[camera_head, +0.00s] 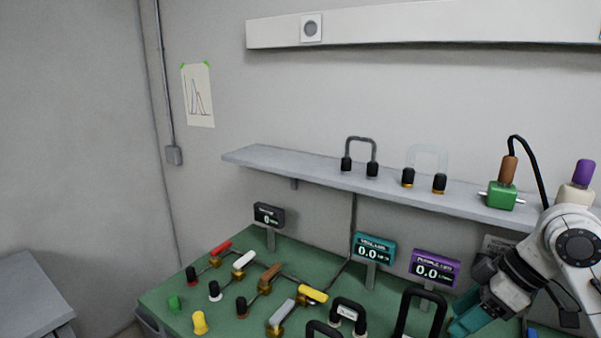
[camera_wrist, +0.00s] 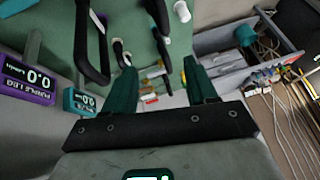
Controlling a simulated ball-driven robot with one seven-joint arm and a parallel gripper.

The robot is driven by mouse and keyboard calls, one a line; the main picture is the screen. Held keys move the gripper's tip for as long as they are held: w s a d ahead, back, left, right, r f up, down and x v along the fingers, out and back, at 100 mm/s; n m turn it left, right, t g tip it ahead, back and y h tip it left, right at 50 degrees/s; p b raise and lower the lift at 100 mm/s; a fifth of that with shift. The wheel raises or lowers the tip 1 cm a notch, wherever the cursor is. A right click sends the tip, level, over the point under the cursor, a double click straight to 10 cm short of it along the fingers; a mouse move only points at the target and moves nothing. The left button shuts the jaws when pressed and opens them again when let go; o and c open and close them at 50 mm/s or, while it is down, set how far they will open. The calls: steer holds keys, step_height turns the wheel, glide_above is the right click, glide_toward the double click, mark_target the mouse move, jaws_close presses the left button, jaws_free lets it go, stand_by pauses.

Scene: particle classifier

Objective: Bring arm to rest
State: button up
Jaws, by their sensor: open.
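My arm comes in from the right edge in the head view, bent downward. My gripper (camera_head: 466,318) has teal fingers and hangs over the right part of the green bench (camera_head: 205,271). In the wrist view my gripper (camera_wrist: 160,78) shows two teal fingers spread apart with nothing held between them. Beyond the fingers there are small coloured parts, too blurred to tell apart.
A black handle (camera_head: 421,312) stands left of my gripper. A purple display (camera_head: 434,268) and a teal display (camera_head: 374,249) stand behind it. Several levers are at the bench's left. A grey shelf (camera_head: 290,165) runs along the wall. An open drawer (camera_wrist: 225,40) shows in the wrist view.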

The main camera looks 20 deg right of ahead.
steer(key=w+a+f+m+t+y, duration=0.15)
steer(key=w+a+f, duration=0.3)
steer(key=a, duration=0.55)
steer(key=s+a+f+m, duration=0.3)
steer(key=a+f, duration=0.3)
steer(key=f, duration=0.2)
steer(key=s+a+f+m+g+h, duration=0.2)
steer(key=s+a+f+h, duration=0.1)
steer(key=s+f, duration=0.7)
steer(key=s+d+f+g+h, duration=0.1)
steer(key=s+d+f+h, duration=0.1)
steer(key=s, duration=0.4)
steer(key=s+d+f+g+h, duration=0.1)
steer(key=s+d+f, duration=0.1)
steer(key=s, duration=0.5)
steer(key=shift+d+f+m+h, duration=0.15)
steer(key=shift+d+m+h, duration=0.25)
steer(key=shift+d, duration=0.4)
steer(key=shift+w, duration=0.1)
